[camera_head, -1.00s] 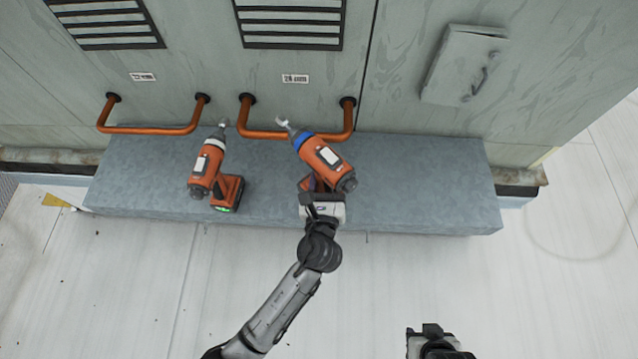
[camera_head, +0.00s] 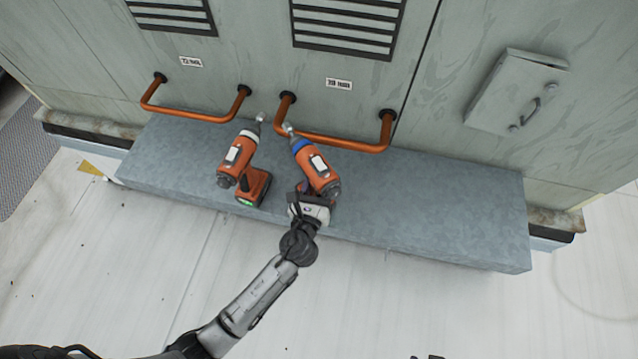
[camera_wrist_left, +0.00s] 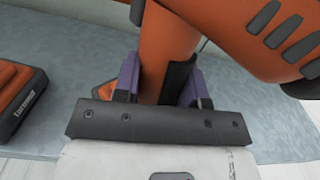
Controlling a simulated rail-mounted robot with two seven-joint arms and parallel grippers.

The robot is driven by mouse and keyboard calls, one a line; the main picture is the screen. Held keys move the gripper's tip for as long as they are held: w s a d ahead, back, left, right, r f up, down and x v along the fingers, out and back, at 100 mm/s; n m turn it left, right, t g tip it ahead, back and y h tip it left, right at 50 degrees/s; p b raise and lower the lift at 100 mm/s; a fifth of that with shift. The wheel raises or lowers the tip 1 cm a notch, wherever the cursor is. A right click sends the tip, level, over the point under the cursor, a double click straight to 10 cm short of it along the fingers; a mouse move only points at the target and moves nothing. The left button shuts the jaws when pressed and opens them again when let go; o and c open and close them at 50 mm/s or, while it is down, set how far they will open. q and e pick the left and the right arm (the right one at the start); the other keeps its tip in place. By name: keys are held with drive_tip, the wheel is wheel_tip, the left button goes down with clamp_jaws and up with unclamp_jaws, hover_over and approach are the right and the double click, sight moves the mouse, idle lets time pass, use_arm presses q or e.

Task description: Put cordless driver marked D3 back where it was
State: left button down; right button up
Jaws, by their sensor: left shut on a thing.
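My left gripper (camera_head: 312,199) is shut on the handle of an orange cordless driver with a blue collar (camera_head: 318,168). In the left wrist view, purple finger pads sit on both sides of the orange handle (camera_wrist_left: 165,50). This driver is over the grey ledge, its nose toward the wall; I cannot tell whether it touches the ledge. A second orange driver with a white collar (camera_head: 237,160) stands on the ledge to the left. I cannot read a D3 mark on either. Only a dark sliver of my right gripper (camera_head: 428,357) shows at the bottom edge.
The grey ledge (camera_head: 440,205) is clear to the right of the held driver. Two orange pipe handles, left (camera_head: 190,114) and right (camera_head: 340,144), project from the wall just behind the drivers. A small grey box (camera_head: 515,92) is on the wall at right.

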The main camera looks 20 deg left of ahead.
use_arm(q)
drive_tip(key=shift+f+b, duration=0.3)
drive_tip(key=shift+f, duration=0.6)
drive_tip(key=shift+f, duration=0.15)
drive_tip(key=c, duration=1.1)
unclamp_jaws()
drive_tip(key=shift+f, duration=0.15)
drive_tip(key=o, duration=0.4)
drive_tip(key=shift+s, duration=0.1)
drive_tip(key=s, duration=0.4)
drive_tip(key=s+d, duration=0.1)
drive_tip(key=s, duration=0.2)
drive_tip(key=s+b, duration=0.1)
drive_tip(key=s, duration=0.3)
drive_tip(key=shift+s+d, duration=0.35)
